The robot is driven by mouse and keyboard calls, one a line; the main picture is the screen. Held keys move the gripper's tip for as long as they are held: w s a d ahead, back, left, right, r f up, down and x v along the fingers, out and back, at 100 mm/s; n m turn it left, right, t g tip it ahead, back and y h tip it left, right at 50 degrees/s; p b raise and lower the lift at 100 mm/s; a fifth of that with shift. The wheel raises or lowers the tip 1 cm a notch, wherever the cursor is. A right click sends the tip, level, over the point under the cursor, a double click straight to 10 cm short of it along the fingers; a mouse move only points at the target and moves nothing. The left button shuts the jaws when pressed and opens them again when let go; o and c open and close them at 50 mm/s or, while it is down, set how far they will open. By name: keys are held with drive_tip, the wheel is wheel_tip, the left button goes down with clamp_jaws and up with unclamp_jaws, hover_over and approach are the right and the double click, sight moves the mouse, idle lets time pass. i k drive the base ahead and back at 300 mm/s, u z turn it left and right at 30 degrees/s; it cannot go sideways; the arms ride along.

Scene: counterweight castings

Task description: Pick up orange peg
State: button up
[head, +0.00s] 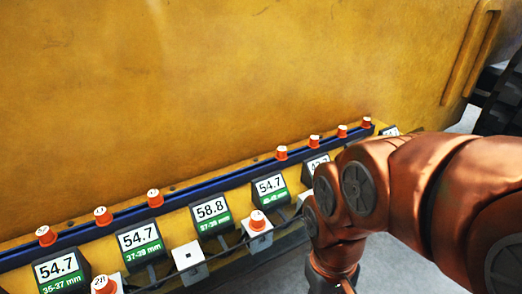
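Several orange pegs with white numbered tops stand along the blue rail: at the left a peg (46,236), a second (102,217) and a third (155,199). Further right stand a peg (281,153), another (314,141), one more (342,131) and one at the rail's far end (367,122). One orange peg (257,221) sits on a white block, and another (104,285) is at the bottom left edge. My copper-coloured arm reaches in from the right and bends down. My gripper's fingers are not visible; the arm runs out at the bottom edge.
The blue rail (220,186) runs along a large yellow casting (230,80). A white block (190,262) holds no peg. A dark cable passes before the boxes. Grey floor shows at lower right.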

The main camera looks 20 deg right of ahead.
sight(156, 200)
drive_tip(key=z, duration=0.45)
drive_tip(key=k, duration=0.6)
drive_tip(key=z, duration=1.2)
drive_tip(key=i, duration=1.05)
drive_tip(key=u, duration=0.7)
drive_tip(key=i, duration=0.45)
drive_tip(key=u, duration=0.45)
